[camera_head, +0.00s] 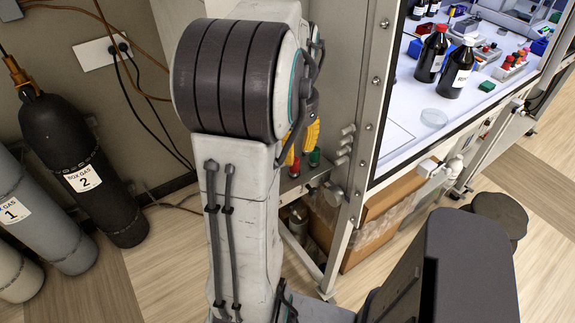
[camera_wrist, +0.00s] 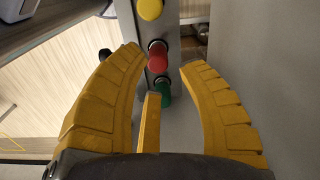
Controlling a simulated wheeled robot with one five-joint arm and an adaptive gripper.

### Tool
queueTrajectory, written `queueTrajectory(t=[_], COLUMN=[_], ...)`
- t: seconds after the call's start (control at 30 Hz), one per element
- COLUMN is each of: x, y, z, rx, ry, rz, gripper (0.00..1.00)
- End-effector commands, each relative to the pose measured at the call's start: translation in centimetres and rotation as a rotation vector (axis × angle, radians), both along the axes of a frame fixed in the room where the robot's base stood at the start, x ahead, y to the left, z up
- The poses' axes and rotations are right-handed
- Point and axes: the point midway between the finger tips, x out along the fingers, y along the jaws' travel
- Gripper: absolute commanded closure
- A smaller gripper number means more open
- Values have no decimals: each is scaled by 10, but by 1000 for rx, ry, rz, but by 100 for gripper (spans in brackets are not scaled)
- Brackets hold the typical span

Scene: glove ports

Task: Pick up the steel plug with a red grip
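The plug with a red grip (camera_wrist: 158,57) stands on a grey panel between a yellow-gripped plug (camera_wrist: 150,9) and a green-gripped plug (camera_wrist: 163,88) in the wrist view. Its steel part is not clearly seen. The red grip also shows in the head view (camera_head: 295,168), low beside the cabinet frame, with the green grip (camera_head: 314,157) to its right. My gripper (camera_wrist: 165,62) is open, its yellow fingers spread on either side of the red and green grips, with clear gaps. A third finger shows below. In the head view my gripper (camera_head: 312,130) is mostly hidden behind my arm.
The metal cabinet frame (camera_head: 362,130) with knobs stands right of my gripper. A cardboard box (camera_head: 375,225) is below it. Bottles (camera_head: 432,55) stand inside the cabinet. Gas cylinders (camera_head: 75,165) stand at the left. A round stool (camera_head: 500,215) is at the right.

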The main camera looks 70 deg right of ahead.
Motion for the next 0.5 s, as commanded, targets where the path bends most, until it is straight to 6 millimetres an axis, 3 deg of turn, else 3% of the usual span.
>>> queueTrajectory(t=[0.5], x=[-2], y=[2], z=[-51], rx=[1], ry=[0], rz=[3], gripper=[65])
